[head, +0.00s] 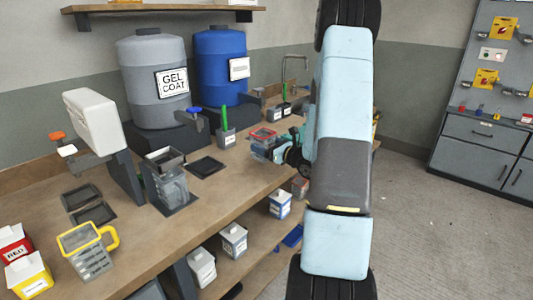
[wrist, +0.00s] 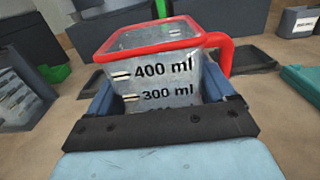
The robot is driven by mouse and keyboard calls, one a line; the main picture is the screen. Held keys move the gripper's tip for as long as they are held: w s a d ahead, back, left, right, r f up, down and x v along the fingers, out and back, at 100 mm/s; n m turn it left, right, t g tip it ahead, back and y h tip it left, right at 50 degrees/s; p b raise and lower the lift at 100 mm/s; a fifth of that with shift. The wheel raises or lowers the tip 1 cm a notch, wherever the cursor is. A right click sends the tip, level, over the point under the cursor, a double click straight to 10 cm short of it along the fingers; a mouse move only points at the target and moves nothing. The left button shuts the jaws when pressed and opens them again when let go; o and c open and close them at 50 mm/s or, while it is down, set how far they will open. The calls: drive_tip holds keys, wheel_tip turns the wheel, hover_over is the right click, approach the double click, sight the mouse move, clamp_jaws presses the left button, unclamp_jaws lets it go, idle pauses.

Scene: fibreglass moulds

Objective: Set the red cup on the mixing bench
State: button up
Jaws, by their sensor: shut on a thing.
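The red cup (wrist: 160,75) is a clear measuring cup with a red rim and handle and ml marks, seen close up in the wrist view. My gripper (wrist: 162,95) is shut on it, one jaw at each side, with the handle to the right. In the head view the red cup (head: 263,133) shows at the end of my arm, over the right part of the wooden mixing bench (head: 228,182). My gripper (head: 277,151) is partly hidden there by my arm. I cannot tell whether the cup's base touches the bench.
A dark tray (head: 207,167) lies left of the cup. A grey pot with a green stick (head: 226,136) stands behind it. The grey gel coat drum (head: 155,80) and the blue drum (head: 221,65) stand at the back. A yellow cup (head: 92,258) is front left.

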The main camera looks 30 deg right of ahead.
drive_tip(key=shift+w+f, duration=0.1)
drive_tip(key=shift+f, duration=1.55)
drive_tip(key=shift+f, duration=0.1)
drive_tip(key=o, duration=1.1)
